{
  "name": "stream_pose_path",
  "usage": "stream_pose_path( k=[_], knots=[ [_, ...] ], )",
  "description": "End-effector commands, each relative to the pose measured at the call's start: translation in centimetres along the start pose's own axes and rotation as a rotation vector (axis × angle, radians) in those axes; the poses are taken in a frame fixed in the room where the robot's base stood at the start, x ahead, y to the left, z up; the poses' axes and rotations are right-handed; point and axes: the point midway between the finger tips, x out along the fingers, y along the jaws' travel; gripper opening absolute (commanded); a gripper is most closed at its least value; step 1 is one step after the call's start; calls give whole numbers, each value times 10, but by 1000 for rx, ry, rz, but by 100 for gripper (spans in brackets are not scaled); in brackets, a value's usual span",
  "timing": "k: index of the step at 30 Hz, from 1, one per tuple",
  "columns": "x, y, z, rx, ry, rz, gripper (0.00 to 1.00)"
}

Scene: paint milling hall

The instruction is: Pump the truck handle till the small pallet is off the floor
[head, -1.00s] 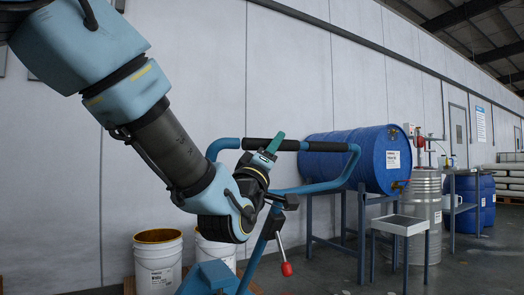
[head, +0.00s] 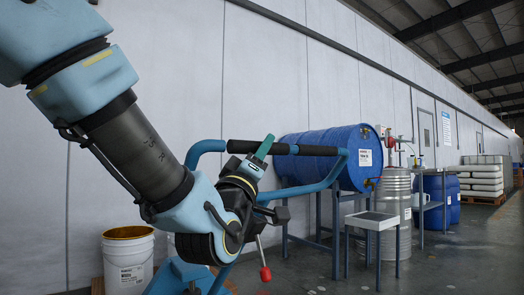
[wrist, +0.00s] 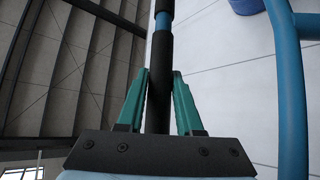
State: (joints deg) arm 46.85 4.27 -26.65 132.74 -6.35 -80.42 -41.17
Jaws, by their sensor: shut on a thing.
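The truck handle (head: 317,178) is a blue tubular loop with a black grip bar (head: 312,150) across its top. My gripper (head: 262,150) is at the left part of the bar. In the wrist view the green fingers of my gripper (wrist: 161,85) are shut on the black grip bar (wrist: 160,110), one on each side. A short lever with a red knob (head: 265,273) hangs below the handle head. The blue base of the truck (head: 180,280) shows at the bottom edge. The small pallet and the forks cannot be made out.
A blue drum (head: 335,150) lies on a stand behind the handle. A steel drum (head: 398,200) and a small table (head: 372,218) stand to the right. A white bucket (head: 128,255) stands at lower left by the wall. Open floor lies at lower right.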

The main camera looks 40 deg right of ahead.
Motion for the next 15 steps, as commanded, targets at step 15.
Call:
stream_pose_path(
  k=[15],
  knots=[
    [0,2,1,-2,-3,3,64]
  ],
)
